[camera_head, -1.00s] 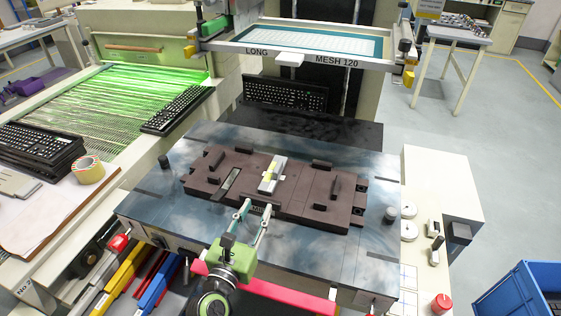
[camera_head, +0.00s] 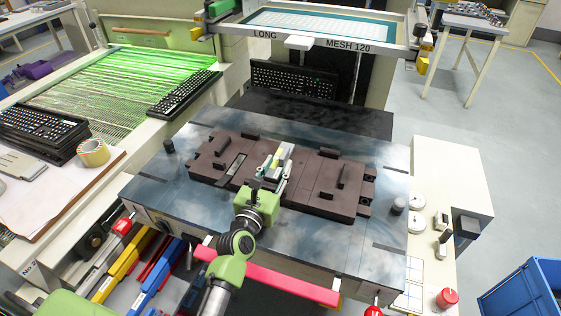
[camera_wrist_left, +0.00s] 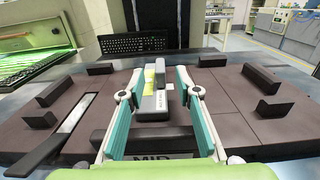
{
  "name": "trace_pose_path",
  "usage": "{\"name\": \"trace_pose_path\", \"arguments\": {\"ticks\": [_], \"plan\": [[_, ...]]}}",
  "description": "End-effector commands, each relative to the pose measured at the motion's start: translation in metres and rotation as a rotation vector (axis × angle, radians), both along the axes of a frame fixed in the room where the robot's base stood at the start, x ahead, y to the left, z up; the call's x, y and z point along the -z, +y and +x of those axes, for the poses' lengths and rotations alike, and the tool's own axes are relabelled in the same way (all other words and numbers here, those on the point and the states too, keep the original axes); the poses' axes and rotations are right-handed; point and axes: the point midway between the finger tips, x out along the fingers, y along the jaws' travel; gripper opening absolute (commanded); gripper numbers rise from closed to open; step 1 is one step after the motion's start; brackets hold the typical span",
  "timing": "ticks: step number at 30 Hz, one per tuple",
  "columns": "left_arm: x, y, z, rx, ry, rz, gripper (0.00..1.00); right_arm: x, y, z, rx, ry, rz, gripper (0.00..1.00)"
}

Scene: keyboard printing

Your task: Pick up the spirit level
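The spirit level (camera_head: 283,153) is a small grey and white block with a yellow vial. It lies on the brown fixture plate (camera_head: 325,190) on the machine table. My left gripper (camera_head: 276,168) is open over the plate, with its green-lined fingers on both sides of the level's near part. In the left wrist view the level (camera_wrist_left: 155,103) stands between the fingers of my left gripper (camera_wrist_left: 157,92). Gaps show on both sides, so the fingers look apart from it. In the head view the fingers partly hide the level. My right gripper is not in view.
Raised dark blocks (camera_head: 343,177) stand on the plate around the level. A screen frame (camera_head: 315,40) hangs above the back of the table. A black keyboard (camera_head: 292,79) is behind the plate. A pink-red bar (camera_head: 275,280) runs along the front edge.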

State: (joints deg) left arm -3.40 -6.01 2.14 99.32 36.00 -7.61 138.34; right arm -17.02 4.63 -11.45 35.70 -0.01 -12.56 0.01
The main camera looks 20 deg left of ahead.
Motion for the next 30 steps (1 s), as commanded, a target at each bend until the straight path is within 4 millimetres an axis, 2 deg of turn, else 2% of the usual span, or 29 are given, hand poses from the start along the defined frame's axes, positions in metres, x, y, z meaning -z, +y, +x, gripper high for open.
{"name": "trace_pose_path", "arguments": {"ticks": [1, 6, 15, 16, 19, 30], "plan": [[0.003, -0.001, 0.01, 0.0, -0.004, -0.002, 0.31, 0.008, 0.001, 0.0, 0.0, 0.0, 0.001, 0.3], [0.003, -0.001, 0.031, 0.0, -0.001, -0.001, 0.31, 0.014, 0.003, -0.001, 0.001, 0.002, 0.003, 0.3], [0.002, -0.001, 0.036, -0.001, 0.0, 0.0, 0.31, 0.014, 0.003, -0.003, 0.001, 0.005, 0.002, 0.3], [0.002, -0.001, 0.036, -0.001, 0.0, 0.0, 0.28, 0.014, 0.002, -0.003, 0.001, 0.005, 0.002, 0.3], [0.002, -0.001, 0.036, -0.001, 0.0, 0.0, 0.02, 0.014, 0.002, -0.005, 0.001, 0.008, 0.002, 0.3], [0.0, -0.001, 0.036, -0.001, -0.001, 0.0, 0.0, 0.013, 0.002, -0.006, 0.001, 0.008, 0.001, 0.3]]}}
